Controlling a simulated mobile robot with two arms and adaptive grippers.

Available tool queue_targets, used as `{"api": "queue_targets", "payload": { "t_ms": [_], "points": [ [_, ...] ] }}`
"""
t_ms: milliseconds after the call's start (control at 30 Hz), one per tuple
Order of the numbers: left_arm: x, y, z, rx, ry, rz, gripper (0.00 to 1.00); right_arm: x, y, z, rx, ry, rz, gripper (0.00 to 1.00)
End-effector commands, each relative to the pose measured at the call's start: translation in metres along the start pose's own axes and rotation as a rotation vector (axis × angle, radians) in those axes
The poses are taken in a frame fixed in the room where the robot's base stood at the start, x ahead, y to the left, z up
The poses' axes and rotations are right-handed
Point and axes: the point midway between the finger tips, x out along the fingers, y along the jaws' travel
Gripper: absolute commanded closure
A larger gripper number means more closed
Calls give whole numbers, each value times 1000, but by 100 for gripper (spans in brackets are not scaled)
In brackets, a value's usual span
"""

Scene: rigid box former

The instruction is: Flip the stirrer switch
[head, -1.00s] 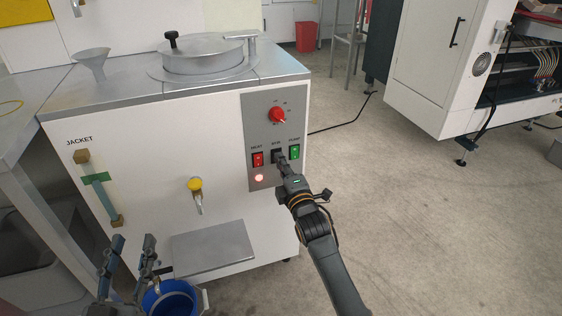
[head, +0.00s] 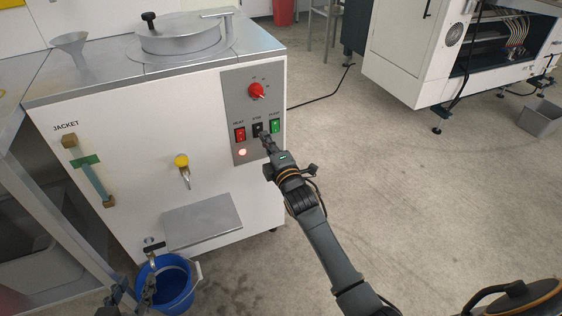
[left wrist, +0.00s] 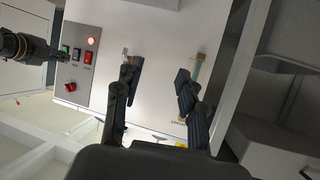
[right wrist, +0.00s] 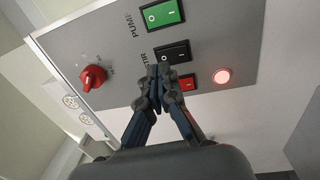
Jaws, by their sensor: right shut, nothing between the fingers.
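The black stir switch (head: 257,129) sits between the red heat switch (head: 239,134) and the green pump switch (head: 275,126) on the grey panel. My right gripper (head: 264,138) is shut and empty, its fingertips just below the stir switch. In the right wrist view the closed fingertips (right wrist: 160,72) overlap the lower edge of the black stir switch (right wrist: 173,51); I cannot tell whether they touch it. My left gripper (head: 134,272) is low at the left by the bucket. In the left wrist view its fingers (left wrist: 157,70) are apart and empty.
A red knob (head: 256,91) is above the switches, and a lit lamp (head: 242,152) below. A yellow-topped tap (head: 182,161) sticks out over a metal shelf (head: 203,221). A blue bucket (head: 178,289) stands on the floor.

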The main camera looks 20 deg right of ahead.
Motion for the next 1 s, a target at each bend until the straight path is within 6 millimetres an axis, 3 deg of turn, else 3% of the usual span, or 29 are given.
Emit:
{"api": "queue_targets", "payload": {
  "t_ms": [67,500,700,1000],
  "points": [
    [-4,-2,13,0,-77,-5,60,-1,3,3,-2,1,-1,100],
    [-56,-14,100,-9,-568,-33,60,-71,17,2,-1,1,-2,100],
    [-77,-16,121,-14,-701,-41,60,-92,21,2,0,1,-1,100],
    [-84,-17,128,-16,-747,-43,60,-99,22,2,0,1,0,100]
  ]
}}
